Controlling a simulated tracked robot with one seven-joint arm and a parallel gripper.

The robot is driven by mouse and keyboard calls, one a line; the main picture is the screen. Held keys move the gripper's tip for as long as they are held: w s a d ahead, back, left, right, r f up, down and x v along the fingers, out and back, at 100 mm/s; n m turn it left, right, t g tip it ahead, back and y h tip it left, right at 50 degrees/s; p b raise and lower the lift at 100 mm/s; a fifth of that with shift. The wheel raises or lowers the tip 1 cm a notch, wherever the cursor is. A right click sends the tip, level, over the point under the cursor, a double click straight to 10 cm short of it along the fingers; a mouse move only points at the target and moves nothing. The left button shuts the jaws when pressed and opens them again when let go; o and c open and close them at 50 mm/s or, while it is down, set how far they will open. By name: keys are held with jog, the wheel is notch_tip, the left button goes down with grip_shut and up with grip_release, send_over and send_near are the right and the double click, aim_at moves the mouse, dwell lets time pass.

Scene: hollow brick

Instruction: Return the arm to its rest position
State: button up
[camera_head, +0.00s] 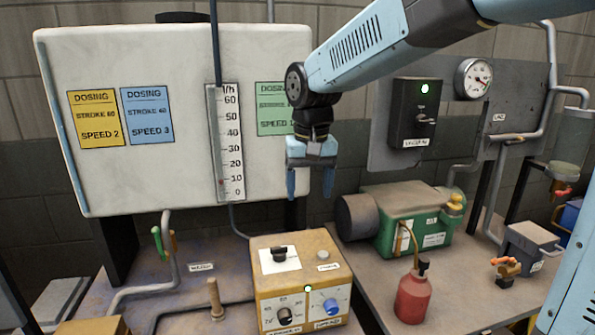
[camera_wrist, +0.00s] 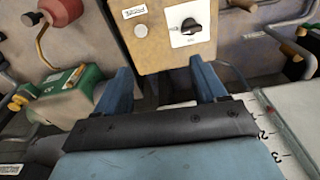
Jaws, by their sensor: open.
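My arm reaches in from the upper right of the head view and bends down at a dark joint. My gripper (camera_head: 310,192) hangs fingers-down in front of the right part of the white tank. Its two blue fingers are apart, with nothing between them. In the wrist view my gripper (camera_wrist: 163,80) is also open, and the yellow control box (camera_wrist: 165,30) shows beyond its fingertips. In the head view the yellow control box (camera_head: 300,262) stands below the gripper, clear of it.
The white tank (camera_head: 190,60) carries dosing cards and a scale (camera_head: 226,140). A green pump (camera_head: 415,225) and red oil can (camera_head: 413,295) stand at right. A black switch box (camera_head: 414,112) and gauge (camera_head: 474,79) are on the grey panel. Pipes run along the bench left.

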jog(key=s+d+m+t, duration=0.1)
jog(key=s+d+t, duration=0.1)
jog(key=s+d, duration=0.6)
jog(key=s+d+m+t, duration=0.1)
jog(key=s+d+t, duration=0.1)
jog(key=s+d, duration=0.6)
jog(key=shift+d+r+t, duration=0.3)
jog(key=shift+d, duration=2.7)
